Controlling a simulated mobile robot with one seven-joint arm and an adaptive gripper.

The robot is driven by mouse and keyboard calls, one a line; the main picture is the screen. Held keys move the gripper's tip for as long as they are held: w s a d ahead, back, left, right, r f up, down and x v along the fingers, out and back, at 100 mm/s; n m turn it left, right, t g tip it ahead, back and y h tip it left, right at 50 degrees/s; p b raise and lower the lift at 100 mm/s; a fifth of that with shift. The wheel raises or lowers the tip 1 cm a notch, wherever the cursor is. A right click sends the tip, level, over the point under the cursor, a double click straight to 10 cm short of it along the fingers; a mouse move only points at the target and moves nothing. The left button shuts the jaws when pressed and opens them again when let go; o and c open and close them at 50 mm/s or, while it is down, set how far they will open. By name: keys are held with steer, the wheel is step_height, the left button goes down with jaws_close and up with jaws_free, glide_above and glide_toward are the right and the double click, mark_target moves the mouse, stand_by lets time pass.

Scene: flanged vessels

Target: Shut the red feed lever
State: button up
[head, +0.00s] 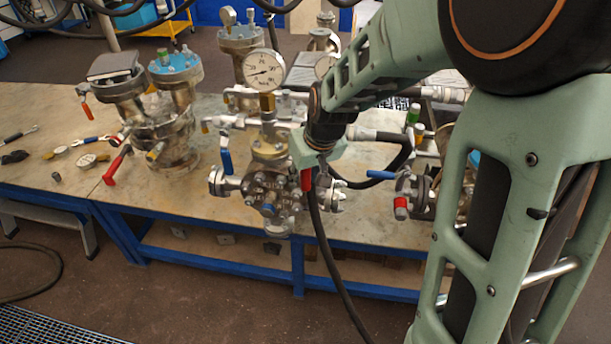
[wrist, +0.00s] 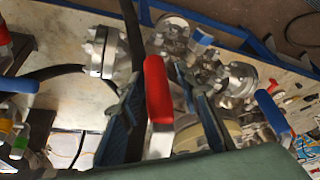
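A red lever (wrist: 157,92) stands in the middle of the wrist view, between the two fingers of my gripper (wrist: 158,80). Gaps show on both sides of the red handle, so the fingers look open around or above it, not closed on it. In the head view the red lever (head: 306,181) shows just below my gripper (head: 308,168), at the right side of the central flanged valve body (head: 270,190). The fingers are mostly hidden there by the wrist housing. Whether the fingers touch the lever cannot be told.
A blue lever (head: 226,160) and a pressure gauge (head: 264,70) are close on the left. Another blue lever (head: 380,174) and a red-capped fitting (head: 400,207) are to the right. Other red levers (head: 117,166) are on the left vessel. A black cable hangs beneath my wrist.

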steer(key=shift+d+r, duration=0.1)
steer(key=v, duration=0.7)
steer(key=shift+s, duration=0.15)
stand_by(0.4)
